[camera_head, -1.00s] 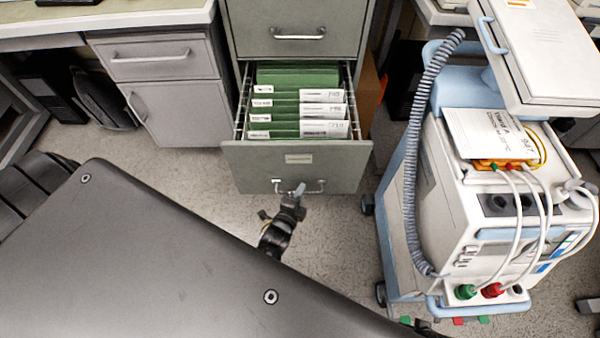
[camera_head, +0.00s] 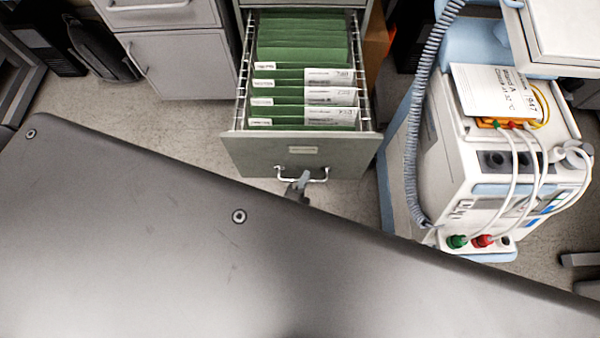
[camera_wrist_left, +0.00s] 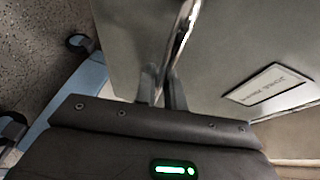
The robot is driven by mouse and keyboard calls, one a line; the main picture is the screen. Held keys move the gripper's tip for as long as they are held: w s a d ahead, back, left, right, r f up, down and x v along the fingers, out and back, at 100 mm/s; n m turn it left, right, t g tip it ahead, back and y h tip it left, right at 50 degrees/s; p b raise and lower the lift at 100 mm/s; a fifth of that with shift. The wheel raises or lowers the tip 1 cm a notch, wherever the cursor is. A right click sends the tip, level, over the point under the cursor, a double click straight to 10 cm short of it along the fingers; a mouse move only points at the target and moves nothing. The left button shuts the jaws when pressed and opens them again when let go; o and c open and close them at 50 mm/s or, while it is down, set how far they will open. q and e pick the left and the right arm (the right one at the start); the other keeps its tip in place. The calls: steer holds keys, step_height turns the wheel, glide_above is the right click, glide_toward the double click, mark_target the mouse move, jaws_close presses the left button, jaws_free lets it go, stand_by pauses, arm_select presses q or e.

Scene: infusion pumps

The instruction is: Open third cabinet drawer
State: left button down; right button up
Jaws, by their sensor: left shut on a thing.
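The cabinet drawer (camera_head: 245,156) is pulled out from the grey filing cabinet and shows green hanging folders (camera_head: 303,85) with white labels inside. Its metal bar handle (camera_head: 318,174) is on the lower front. In the left wrist view the fingers (camera_wrist_left: 162,95) close around the shiny handle (camera_wrist_left: 181,40), beside the drawer's label plate (camera_wrist_left: 268,84). My right gripper is not in view.
A white and blue medical cart (camera_head: 450,150) with hoses and cables stands close to the right of the drawer. A grey desk cabinet (camera_head: 185,60) stands to the left. Speckled floor (camera_head: 180,130) is clear left of the drawer.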

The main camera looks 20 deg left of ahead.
arm_select(q)
steer(key=shift+s+f, duration=0.15)
steer(key=c, duration=1.5)
jaws_free()
